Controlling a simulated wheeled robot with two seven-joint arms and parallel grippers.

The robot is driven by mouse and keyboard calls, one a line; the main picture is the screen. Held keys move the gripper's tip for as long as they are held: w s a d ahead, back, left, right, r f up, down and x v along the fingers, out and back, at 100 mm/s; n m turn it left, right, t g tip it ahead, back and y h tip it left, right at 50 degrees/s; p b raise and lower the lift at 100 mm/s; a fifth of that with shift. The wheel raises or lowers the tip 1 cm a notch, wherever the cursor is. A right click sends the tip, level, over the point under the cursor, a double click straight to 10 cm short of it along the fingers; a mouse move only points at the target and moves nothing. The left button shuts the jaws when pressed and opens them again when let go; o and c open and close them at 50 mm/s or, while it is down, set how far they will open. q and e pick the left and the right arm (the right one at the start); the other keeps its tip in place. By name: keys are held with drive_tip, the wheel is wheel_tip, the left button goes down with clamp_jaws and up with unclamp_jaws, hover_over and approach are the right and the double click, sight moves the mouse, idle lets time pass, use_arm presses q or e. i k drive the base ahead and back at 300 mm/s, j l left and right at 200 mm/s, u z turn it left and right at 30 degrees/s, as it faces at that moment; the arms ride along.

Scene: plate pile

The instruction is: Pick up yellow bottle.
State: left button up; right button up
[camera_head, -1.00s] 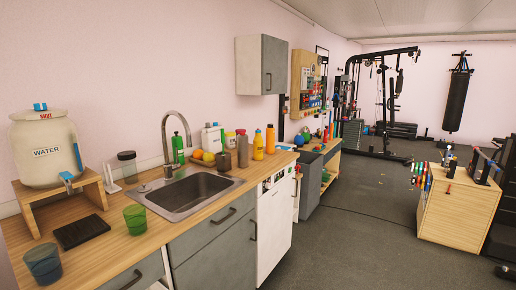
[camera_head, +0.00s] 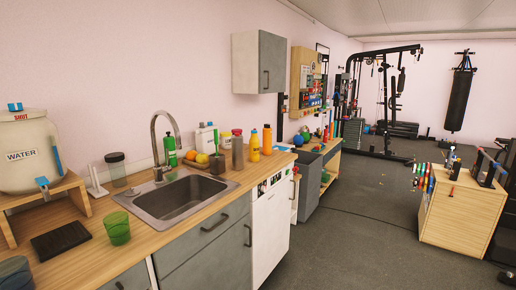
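A yellow bottle (camera_head: 255,146) stands upright on the wooden counter (camera_head: 100,258), to the right of the sink and near the counter's far end. An orange bottle (camera_head: 267,140) stands just to its right, and a dark grey bottle (camera_head: 237,153) stands to its left. Neither of my grippers shows in this view, so their state and distance from the bottle cannot be seen.
The sink (camera_head: 185,196) with its tap lies in the counter. A green bottle (camera_head: 170,153), a white jug (camera_head: 206,137) and fruit stand behind it. A water dispenser (camera_head: 25,155) and green cup (camera_head: 118,227) are at left.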

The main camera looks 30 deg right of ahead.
sight(254, 141)
drive_tip(key=i+l, duration=0.3)
drive_tip(key=l, duration=0.2)
drive_tip(key=i+l, duration=0.25)
drive_tip(key=l, duration=0.25)
drive_tip(key=i+l, duration=0.3)
drive_tip(key=l, duration=0.2)
drive_tip(key=i+l, duration=0.25)
drive_tip(key=l, duration=0.3)
drive_tip(key=i+l, duration=0.3)
drive_tip(key=l, duration=0.2)
drive_tip(key=i+l, duration=0.3)
drive_tip(key=l, duration=0.2)
drive_tip(key=i+l, duration=0.25)
drive_tip(key=l, duration=0.25)
drive_tip(key=i+l, duration=0.3)
drive_tip(key=l, duration=0.2)
